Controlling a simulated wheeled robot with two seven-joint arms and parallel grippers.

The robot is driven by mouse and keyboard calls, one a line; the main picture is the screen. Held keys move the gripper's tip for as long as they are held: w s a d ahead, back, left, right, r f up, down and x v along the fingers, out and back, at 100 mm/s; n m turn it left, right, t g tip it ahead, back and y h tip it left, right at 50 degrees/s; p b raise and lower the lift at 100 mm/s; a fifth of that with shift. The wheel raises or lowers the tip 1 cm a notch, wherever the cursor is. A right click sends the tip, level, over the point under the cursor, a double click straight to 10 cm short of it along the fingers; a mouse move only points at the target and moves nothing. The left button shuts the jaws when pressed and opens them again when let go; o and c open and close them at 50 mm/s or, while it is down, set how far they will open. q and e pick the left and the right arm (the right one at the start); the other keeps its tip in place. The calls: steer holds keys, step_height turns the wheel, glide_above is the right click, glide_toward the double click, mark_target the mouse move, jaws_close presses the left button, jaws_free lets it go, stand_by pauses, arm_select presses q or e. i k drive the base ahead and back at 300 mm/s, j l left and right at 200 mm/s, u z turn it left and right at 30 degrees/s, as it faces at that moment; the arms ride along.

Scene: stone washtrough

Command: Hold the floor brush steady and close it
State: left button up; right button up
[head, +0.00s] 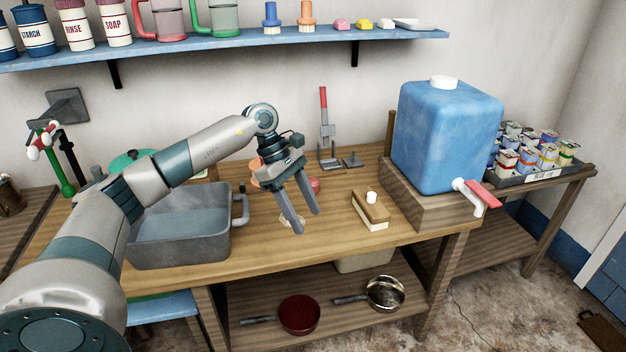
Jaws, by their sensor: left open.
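The floor brush (373,212) is most likely the brown wooden block with pale bristles beneath. It lies on the wooden counter, left of the blue tank. A small white knob or cap (371,197) stands on its top; I cannot tell whether it is fastened. My left gripper (306,221) is open and empty, pointing down over the counter to the left of the brush and apart from it. My right gripper is not in view.
The blue tank (445,135) with a red-handled tap stands on a wooden block at right. A grey basin (180,230) sits at left. A red-handled tool (325,130) stands behind. A small pale object (287,221) lies by my left fingers. The counter (330,235) before the brush is clear.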

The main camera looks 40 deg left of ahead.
mark_target(374, 215)
steer(key=i+j, duration=1)
steer(key=j, duration=0.05)
